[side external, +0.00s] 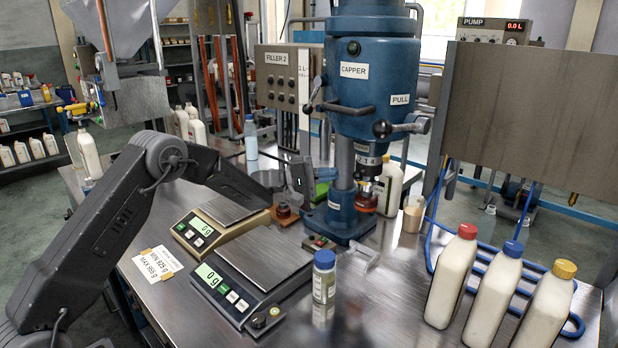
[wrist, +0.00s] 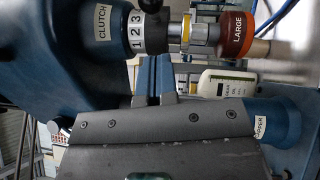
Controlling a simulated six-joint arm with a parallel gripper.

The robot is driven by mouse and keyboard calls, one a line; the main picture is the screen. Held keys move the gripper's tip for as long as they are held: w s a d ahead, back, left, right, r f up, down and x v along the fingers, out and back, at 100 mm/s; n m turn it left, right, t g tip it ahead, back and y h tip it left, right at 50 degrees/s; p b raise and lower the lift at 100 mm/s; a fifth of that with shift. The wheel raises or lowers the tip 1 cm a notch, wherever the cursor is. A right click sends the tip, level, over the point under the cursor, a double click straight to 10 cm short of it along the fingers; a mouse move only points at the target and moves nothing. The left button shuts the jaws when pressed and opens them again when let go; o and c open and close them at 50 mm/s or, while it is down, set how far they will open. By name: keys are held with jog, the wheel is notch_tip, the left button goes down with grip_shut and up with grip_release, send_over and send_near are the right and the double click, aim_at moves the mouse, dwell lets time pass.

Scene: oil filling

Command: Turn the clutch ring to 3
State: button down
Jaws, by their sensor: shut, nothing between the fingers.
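The clutch ring (wrist: 137,32) is a pale band marked 1, 2 and 3 on the blue capper head. It sits beside the CLUTCH label (wrist: 103,22) in the wrist view. I cannot tell which number is set against an index mark. In the side view the ring (side external: 369,160) shows low on the capper (side external: 358,95), above the red chuck, which reads LARGE (wrist: 237,33) in the wrist view. My gripper (wrist: 154,58) is shut and empty. Its blue fingers point at the ring and end close to its lower edge; contact cannot be told.
A white bottle (wrist: 226,83) stands beyond the fingers. The capper column (side external: 344,150) and base (side external: 339,222) are close to my wrist. Two scales (side external: 262,258) and a blue-capped sample jar (side external: 324,277) are in front. Three capped bottles (side external: 498,295) stand at the right.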

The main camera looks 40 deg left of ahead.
aim_at(366, 168)
jog(key=shift+d+r, duration=0.2)
jog(key=shift+d, duration=0.8)
jog(key=shift+d+r, duration=0.2)
jog(key=shift+d, duration=0.75)
jog(key=shift+s+d, duration=0.1)
jog(key=shift+d, duration=0.6)
